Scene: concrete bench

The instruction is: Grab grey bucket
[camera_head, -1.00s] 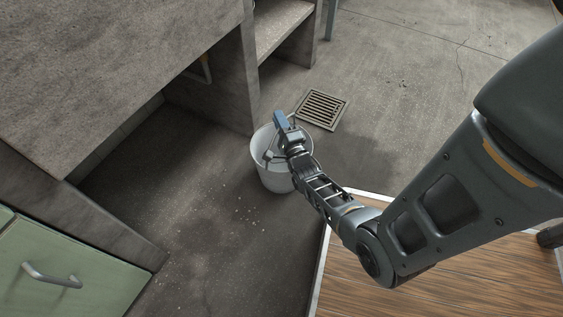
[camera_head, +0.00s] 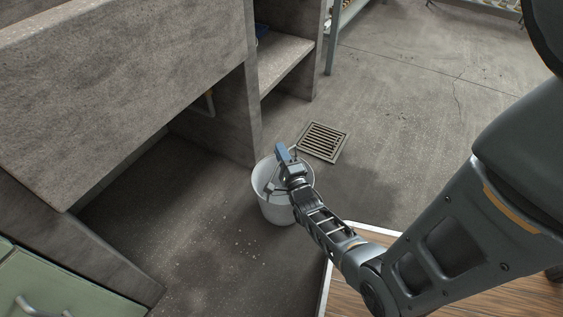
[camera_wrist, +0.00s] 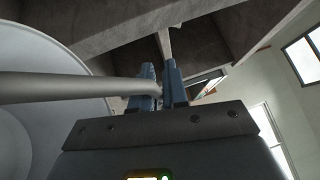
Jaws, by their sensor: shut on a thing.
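The grey bucket (camera_head: 276,212) is upright below the front of the concrete bench, in the middle of the head view. Its pale inside and rim fill the left of the wrist view (camera_wrist: 45,45). My gripper (camera_head: 283,153) is over the bucket's far side, and my wrist covers part of the opening. In the wrist view, the bucket's thin grey handle (camera_wrist: 75,87) runs in from the left to the blue fingers (camera_wrist: 160,88), which are shut on it. I cannot tell whether the bucket's base touches the floor.
The concrete bench (camera_head: 130,75) stands at the left, with an open space beneath it and a shelf (camera_head: 285,62) beyond. A floor drain grate (camera_head: 323,142) lies just past the bucket. A green drawer front (camera_head: 60,285) is at lower left.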

